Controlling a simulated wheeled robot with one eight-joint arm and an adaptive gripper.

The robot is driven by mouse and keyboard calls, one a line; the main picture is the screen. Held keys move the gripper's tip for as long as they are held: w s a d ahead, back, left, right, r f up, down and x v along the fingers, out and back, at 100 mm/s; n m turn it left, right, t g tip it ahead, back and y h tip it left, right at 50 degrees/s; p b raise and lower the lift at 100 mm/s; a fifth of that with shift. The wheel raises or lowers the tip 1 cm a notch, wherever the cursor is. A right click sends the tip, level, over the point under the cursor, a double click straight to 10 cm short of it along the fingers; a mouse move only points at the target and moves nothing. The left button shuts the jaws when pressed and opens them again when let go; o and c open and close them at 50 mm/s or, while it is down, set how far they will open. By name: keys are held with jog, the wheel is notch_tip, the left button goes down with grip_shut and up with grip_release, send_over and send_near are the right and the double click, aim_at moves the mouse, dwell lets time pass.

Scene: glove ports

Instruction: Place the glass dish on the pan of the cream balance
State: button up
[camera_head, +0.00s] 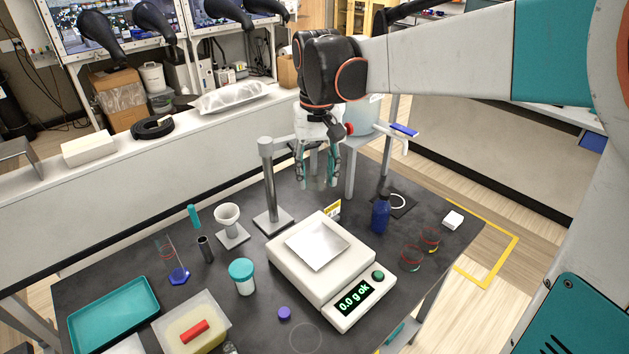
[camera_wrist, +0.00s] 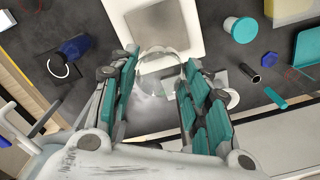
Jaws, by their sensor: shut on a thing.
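The cream balance (camera_head: 326,275) stands in the middle of the dark table with its square silver pan (camera_head: 317,246) bare; its display reads 0.0 g ok. The pan also shows in the wrist view (camera_wrist: 162,27). My gripper (camera_head: 319,182) is above the table, behind the balance's far edge, pointing down. In the wrist view my gripper (camera_wrist: 160,70) is shut on the clear glass dish (camera_wrist: 158,62), held between its teal-padded fingers, short of the pan in that view. The dish is hard to make out in the head view.
A metal stand (camera_head: 268,185) rises left of my gripper. A blue bottle (camera_head: 381,212) and red-marked glassware (camera_head: 411,257) stand right of the balance. A teal-lidded jar (camera_head: 242,276), white funnel (camera_head: 229,219) and teal tray (camera_head: 113,312) are to the left.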

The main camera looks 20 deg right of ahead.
aim_at(317, 242)
jog(key=shift+w+d, duration=0.1)
jog(key=shift+d, duration=0.05)
notch_tip(317, 242, down, 20)
jog(key=b, duration=0.5)
jog(key=shift+r+b, duration=0.1)
jog(key=shift+b, duration=0.3)
jog(key=o, duration=0.9)
